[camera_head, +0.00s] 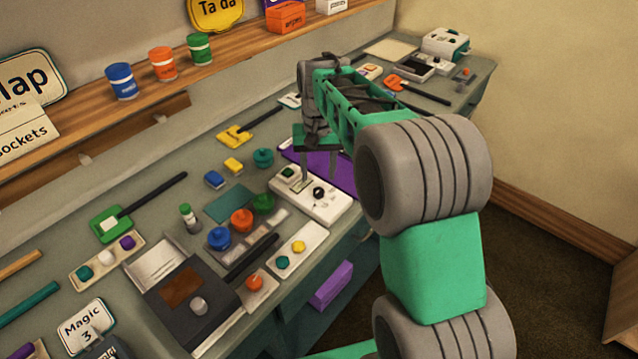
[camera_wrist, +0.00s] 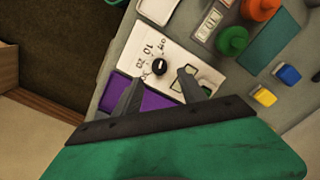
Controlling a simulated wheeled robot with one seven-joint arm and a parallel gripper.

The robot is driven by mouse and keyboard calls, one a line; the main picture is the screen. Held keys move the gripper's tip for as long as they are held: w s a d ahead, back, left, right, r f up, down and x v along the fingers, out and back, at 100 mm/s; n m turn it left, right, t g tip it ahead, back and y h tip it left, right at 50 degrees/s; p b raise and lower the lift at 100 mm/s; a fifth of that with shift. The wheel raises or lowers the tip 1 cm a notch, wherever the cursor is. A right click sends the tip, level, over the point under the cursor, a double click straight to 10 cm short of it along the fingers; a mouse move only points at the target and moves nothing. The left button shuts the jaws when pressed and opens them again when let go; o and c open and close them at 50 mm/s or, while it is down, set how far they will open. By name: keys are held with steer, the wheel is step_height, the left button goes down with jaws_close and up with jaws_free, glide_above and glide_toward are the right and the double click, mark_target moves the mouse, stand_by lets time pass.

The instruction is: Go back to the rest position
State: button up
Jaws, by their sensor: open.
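My gripper (camera_head: 319,166) is open and empty above the white dial panel (camera_head: 325,208) near the bench's front edge. The panel has a black knob (camera_head: 319,193) and a green button (camera_head: 288,172). In the wrist view the two fingertips (camera_wrist: 160,93) are spread, one on either side below the black knob (camera_wrist: 159,67), with the panel (camera_wrist: 150,37) beyond them. I cannot tell how high the fingers are above the panel. A purple mat (camera_head: 338,176) lies behind the panel, partly hidden by my gripper and arm; it also shows in the wrist view (camera_wrist: 146,99).
The bench is crowded with knobs, blocks and paddles. A dark box (camera_head: 185,290) stands at the front left. A shelf (camera_head: 205,62) with cups runs along the back wall. A purple block (camera_head: 332,285) sits below the bench's front edge. Open floor (camera_head: 540,225) lies to the right.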

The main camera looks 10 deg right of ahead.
steer(key=shift+r, duration=1.15)
